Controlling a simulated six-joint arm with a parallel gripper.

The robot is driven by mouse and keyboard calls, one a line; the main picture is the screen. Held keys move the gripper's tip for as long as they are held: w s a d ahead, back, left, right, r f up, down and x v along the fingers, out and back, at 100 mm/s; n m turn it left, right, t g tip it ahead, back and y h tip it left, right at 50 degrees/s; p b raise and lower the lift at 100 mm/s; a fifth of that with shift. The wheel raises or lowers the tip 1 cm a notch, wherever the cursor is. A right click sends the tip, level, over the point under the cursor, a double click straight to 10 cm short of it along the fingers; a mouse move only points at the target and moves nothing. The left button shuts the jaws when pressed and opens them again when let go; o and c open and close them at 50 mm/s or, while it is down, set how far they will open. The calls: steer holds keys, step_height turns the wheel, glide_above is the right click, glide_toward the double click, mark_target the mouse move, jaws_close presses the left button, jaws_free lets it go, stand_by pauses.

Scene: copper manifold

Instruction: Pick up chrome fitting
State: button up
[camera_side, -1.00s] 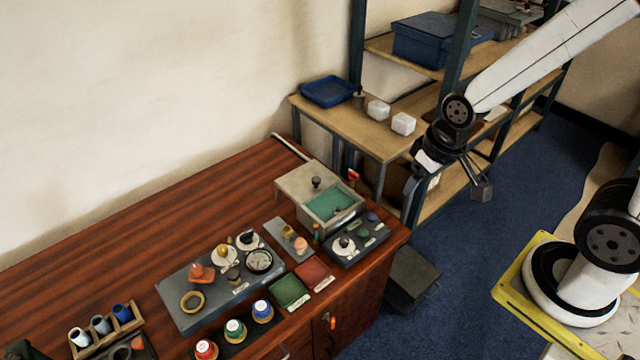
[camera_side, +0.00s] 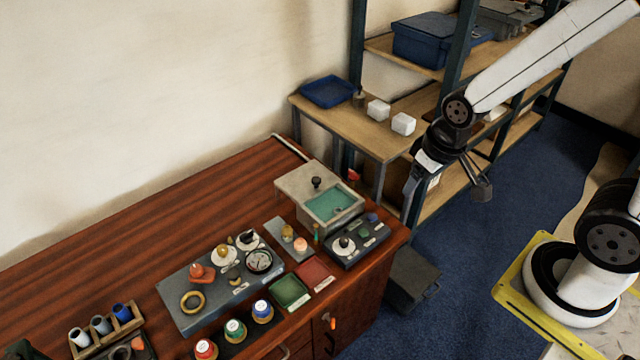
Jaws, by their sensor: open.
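My gripper (camera_side: 447,182) is open and empty at the end of the raised arm. It hangs in front of the wooden shelving, right of the workbench and well apart from the parts on it. I cannot single out the chrome fitting with certainty at this size. A small dark metallic part (camera_side: 233,273) stands on the grey board (camera_side: 185,315) beside the round gauge (camera_side: 259,261). Another dark-topped part (camera_side: 344,245) sits on a white disc in the dark tray at the bench's right end.
An open-topped grey box (camera_side: 345,215) with a green inside stands near the bench's right end. Green (camera_side: 290,292) and red (camera_side: 315,273) trays lie at the front. Several capped jars (camera_side: 235,330) stand along the front. The bench's left rear (camera_side: 130,245) is clear.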

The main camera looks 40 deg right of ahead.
steer(key=shift+c, duration=0.6)
steer(key=w+f+n+g, duration=0.1)
steer(key=w+f, duration=0.2)
steer(key=w, duration=0.4)
steer(key=w+f+g, duration=0.1)
steer(key=w+f, duration=0.2)
steer(key=w, duration=0.4)
steer(key=shift+n+g, duration=0.6)
steer(key=shift+g, duration=0.3)
steer(key=w+f, duration=0.2)
steer(key=f, duration=0.2)
steer(key=w+f, duration=0.3)
steer(key=f, duration=0.1)
steer(key=w+f, duration=0.2)
steer(key=f, duration=0.2)
steer(key=shift+w+d+f, duration=0.25)
steer(key=shift+w+f, duration=0.05)
steer(key=shift+w, duration=0.1)
steer(key=shift+w+f, duration=0.2)
steer(key=shift+f, duration=0.3)
